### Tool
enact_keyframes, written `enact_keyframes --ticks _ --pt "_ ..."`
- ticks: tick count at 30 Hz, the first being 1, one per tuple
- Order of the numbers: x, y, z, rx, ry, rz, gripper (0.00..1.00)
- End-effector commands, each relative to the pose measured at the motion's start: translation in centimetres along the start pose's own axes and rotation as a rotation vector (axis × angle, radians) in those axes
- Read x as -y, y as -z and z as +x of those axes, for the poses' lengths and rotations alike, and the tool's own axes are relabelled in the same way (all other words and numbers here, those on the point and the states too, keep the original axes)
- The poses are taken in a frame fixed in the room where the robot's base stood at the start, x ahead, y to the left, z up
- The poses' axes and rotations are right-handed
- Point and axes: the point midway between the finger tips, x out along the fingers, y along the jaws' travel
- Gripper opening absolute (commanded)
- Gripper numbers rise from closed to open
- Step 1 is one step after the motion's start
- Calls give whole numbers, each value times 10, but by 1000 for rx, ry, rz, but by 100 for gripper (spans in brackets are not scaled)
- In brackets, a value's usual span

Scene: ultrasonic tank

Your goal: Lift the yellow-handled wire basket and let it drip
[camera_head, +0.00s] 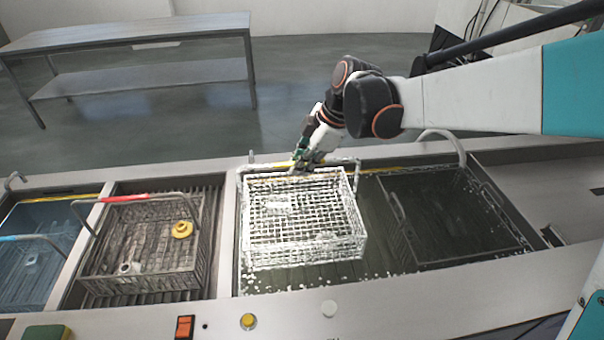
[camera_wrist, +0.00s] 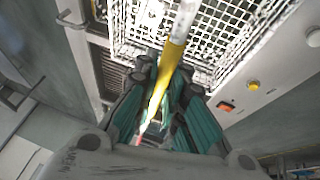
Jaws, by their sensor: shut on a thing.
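The wire basket (camera_head: 346,228) shows bright and pale in the head view, in the left part of the wide tank (camera_head: 330,279). It looks roughly level, and small white specks lie on the dark liquid beside and below it. I cannot tell how far its bottom is above the liquid. Its yellow handle (camera_wrist: 172,58) runs between my gripper's fingers in the wrist view. My gripper (camera_head: 305,165) is shut on that handle at the basket's far side. The basket also shows in the wrist view (camera_wrist: 218,35), beyond the fingers. The fingers partly hide the handle.
A dark basket (camera_head: 455,222) sits in the tank's right part. To the left are a red-handled basket (camera_head: 140,255) holding a yellow ring (camera_head: 182,229), and a blue-handled basket (camera_head: 30,270). The front ledge has buttons and an orange switch (camera_head: 184,327). A metal table (camera_head: 130,40) stands behind.

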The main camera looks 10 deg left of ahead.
Motion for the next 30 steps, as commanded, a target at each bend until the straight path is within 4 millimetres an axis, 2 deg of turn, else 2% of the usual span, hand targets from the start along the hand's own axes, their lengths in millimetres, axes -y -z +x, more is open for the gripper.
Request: enact_keyframes --ticks 3,15,30 --pt "-2 5 -11 -1 0 0 0" --pt "-7 14 -33 -1 0 0 0" --pt "-7 14 -33 -1 0 0 0"
